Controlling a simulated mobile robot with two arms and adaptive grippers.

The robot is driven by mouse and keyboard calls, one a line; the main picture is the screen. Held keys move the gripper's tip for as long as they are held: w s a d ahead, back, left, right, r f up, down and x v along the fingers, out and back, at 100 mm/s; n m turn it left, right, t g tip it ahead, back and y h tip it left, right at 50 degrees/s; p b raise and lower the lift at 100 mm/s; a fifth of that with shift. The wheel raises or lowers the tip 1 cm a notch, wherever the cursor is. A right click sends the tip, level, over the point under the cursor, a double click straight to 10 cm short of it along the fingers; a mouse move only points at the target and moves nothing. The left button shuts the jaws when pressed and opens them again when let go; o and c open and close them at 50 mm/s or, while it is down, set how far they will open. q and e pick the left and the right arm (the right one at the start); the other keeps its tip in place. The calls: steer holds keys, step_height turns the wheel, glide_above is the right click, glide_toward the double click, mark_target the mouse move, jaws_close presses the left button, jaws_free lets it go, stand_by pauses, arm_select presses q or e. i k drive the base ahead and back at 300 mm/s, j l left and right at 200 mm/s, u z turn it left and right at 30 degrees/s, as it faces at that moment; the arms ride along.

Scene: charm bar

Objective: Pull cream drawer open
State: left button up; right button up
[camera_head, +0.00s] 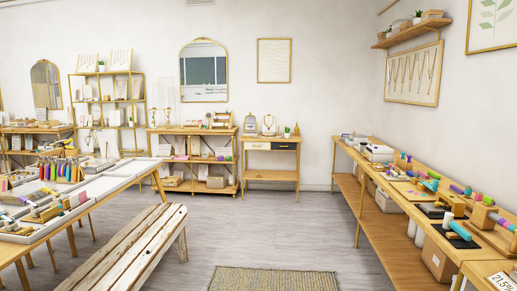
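The cream drawer (257,146) is the left of two drawer fronts in a small wooden console table (270,176) against the far wall. It looks shut, flush with the table front. A dark drawer (285,146) sits beside it on the right. The cream drawer's handle is too small to make out clearly. Neither of my grippers is in view.
A wooden bench (130,245) and a long work table (120,180) stand on the left. A long wooden counter (378,200) runs along the right wall. A woven rug (275,279) lies in front. The grey floor (270,225) between is clear.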

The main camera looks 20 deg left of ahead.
mark_target(248, 144)
steer(key=i+j+u, duration=0.2)
steer(key=i, duration=0.15)
steer(key=i+j+u, duration=0.2)
steer(key=i, duration=0.15)
steer(key=i+j+u, duration=0.1)
steer(key=i+u, duration=0.4)
steer(key=i, duration=4.4)
steer(key=i+z, duration=0.15)
steer(key=i, duration=0.35)
steer(key=i+j+z, duration=0.1)
steer(key=i, duration=0.45)
steer(key=i+j+z, duration=0.15)
steer(key=i, duration=0.35)
